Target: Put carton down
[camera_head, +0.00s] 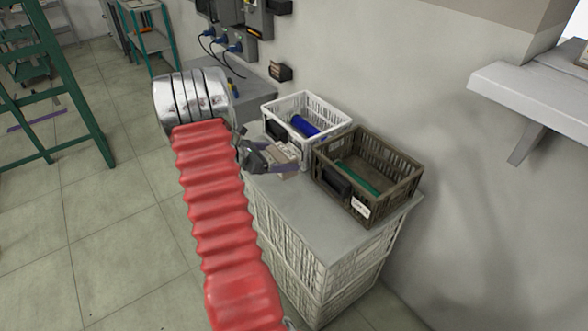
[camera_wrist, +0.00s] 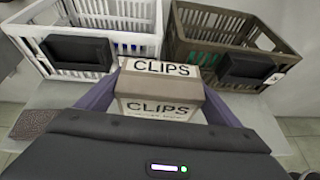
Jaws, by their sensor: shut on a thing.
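The carton (camera_wrist: 160,95) is a small tan box with a white label reading CLIPS on its top and side. In the wrist view it sits between the two purple fingers of my gripper (camera_wrist: 160,112), which is shut on it. In the head view my gripper (camera_head: 281,163) holds the carton (camera_head: 284,153) over the left part of the grey bench top (camera_head: 310,222), in front of the crates. I cannot tell whether the carton's underside touches the top; my fingers and the carton hide it.
A white crate (camera_head: 340,123) with a blue roll (camera_head: 304,126) stands behind the carton. A brown crate (camera_head: 398,172) with a green roll (camera_head: 357,177) stands to its right. The bench top's front right is clear. A wall shelf (camera_head: 530,92) juts out at right.

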